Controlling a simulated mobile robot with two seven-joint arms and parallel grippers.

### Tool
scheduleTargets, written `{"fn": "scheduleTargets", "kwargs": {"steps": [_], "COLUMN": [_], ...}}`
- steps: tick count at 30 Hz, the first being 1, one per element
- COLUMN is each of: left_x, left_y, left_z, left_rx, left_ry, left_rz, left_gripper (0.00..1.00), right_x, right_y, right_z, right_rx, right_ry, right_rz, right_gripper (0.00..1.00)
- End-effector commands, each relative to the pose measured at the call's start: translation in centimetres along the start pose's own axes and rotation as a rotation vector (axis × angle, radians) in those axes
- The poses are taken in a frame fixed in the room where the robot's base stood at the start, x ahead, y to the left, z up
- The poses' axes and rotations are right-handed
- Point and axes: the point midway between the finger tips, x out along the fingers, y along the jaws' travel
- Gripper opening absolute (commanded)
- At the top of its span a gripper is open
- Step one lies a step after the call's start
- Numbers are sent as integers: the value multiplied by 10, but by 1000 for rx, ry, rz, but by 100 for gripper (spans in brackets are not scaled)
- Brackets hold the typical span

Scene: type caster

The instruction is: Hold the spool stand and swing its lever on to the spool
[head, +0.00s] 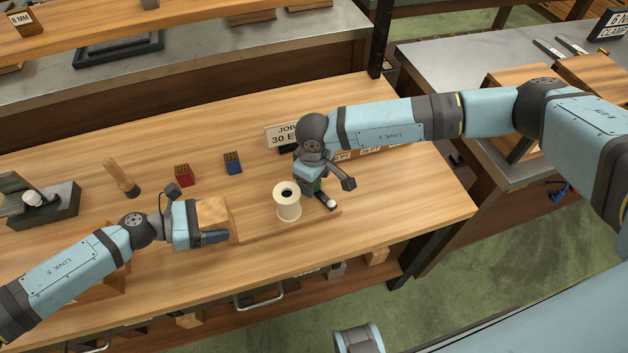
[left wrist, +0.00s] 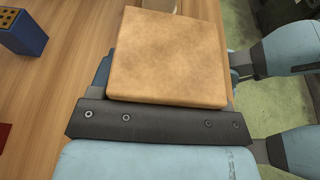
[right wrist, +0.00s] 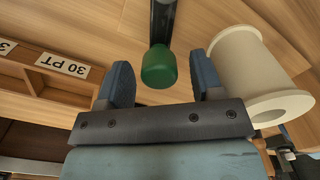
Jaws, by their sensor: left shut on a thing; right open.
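The spool stand is a wooden piece with a block (head: 213,212) at its left end and a low base (head: 262,232) running right. My left gripper (head: 196,215) is shut on that block, which fills the left wrist view (left wrist: 168,55). A cream spool (head: 287,203) stands upright on the stand; it also shows at the right in the right wrist view (right wrist: 242,62). The lever is a dark bar (right wrist: 162,20) with a green knob (right wrist: 158,68). My right gripper (right wrist: 162,82) is open, its fingers on either side of the knob with gaps. My right arm partly hides the lever in the head view.
A red block (head: 183,175), a blue block (head: 233,163) and a wooden-handled tool (head: 123,178) stand behind. A sign (head: 285,133) and a labelled rack (right wrist: 50,75) lie near the right arm. The bench's front edge is close to the stand.

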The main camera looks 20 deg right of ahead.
Motion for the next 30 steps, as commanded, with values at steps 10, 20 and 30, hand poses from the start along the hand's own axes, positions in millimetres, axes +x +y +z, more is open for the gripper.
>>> {"fn": "scheduleTargets", "kwargs": {"steps": [10, 20, 30], "left_x": [0, 0, 0], "left_y": [0, 0, 0], "left_z": [0, 0, 0], "left_rx": [0, 0, 0], "left_ry": [0, -1, -1], "left_rz": [0, -1, -1], "left_gripper": [46, 46, 46], "right_x": [-74, -108, -108], "right_y": [0, 0, 0], "right_z": [-1, 0, 0], "right_rx": [-1, -1, 6], "right_ry": [4, 2, 1], "right_rz": [1, 1, -3], "right_gripper": [61, 61, 42]}}
